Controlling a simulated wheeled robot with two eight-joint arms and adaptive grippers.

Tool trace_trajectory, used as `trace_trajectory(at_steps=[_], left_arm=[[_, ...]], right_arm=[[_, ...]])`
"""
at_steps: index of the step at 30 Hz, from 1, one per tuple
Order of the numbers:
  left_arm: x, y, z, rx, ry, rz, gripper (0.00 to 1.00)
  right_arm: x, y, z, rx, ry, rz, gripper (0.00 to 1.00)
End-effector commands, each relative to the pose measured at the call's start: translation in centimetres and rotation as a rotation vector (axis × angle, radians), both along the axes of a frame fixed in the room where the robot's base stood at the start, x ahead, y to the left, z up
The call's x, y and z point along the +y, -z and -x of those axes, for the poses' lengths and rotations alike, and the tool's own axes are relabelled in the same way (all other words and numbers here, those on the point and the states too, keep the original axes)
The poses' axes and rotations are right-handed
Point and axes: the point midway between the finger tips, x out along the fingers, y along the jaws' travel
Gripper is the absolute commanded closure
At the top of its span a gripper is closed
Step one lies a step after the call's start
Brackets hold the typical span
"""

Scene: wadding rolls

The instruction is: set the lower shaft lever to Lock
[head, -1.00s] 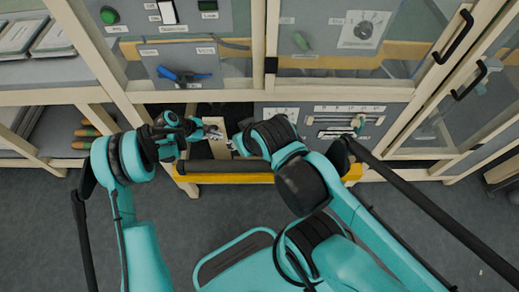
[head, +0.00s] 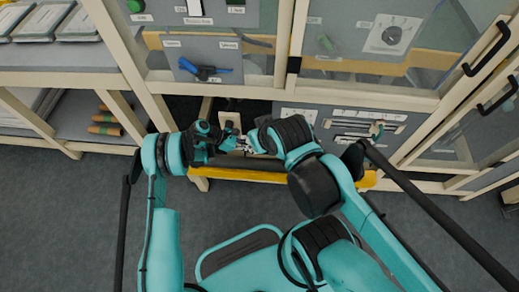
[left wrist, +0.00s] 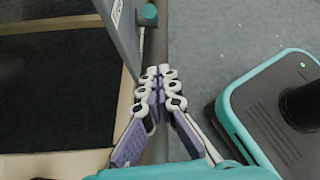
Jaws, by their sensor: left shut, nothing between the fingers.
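My left gripper (head: 241,145) is in front of the lower frame in the head view, beside my right wrist. In the left wrist view its fingers (left wrist: 160,78) are together and empty. Just beyond them is the edge of a grey panel (left wrist: 124,32), with a green knob (left wrist: 150,13) past it. My right gripper is hidden behind my arm.
A yellow bar (head: 232,175) runs along the frame's low front. A blue handle (head: 203,71) sits on an upper panel. Shelves with rolls (head: 105,124) stand at left, glass doors with black handles (head: 470,80) at right. Grey floor (head: 70,220) is clear at left.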

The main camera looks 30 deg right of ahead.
Motion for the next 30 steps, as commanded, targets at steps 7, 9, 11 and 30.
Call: trace_trajectory(at_steps=[7, 9, 11, 30], left_arm=[[-3.8, 3.6, 2.1, -0.002, 0.003, 0.0, 1.0], [-4.9, 4.4, 2.6, -0.002, 0.004, 0.0, 1.0], [-5.7, 5.1, 3.0, -0.001, 0.001, 0.001, 1.0], [-8.8, 2.3, 3.9, -0.002, -0.001, 0.001, 1.0]], right_arm=[[0.0, 2.3, 0.0, 0.0, 0.0, 0.0, 0.6], [0.0, 2.8, 0.0, 0.0, 0.0, 0.0, 0.6], [0.0, 3.3, 0.0, 0.0, 0.0, 0.0, 0.6], [0.0, 3.2, 0.0, 0.0, 0.0, 0.0, 0.6]])
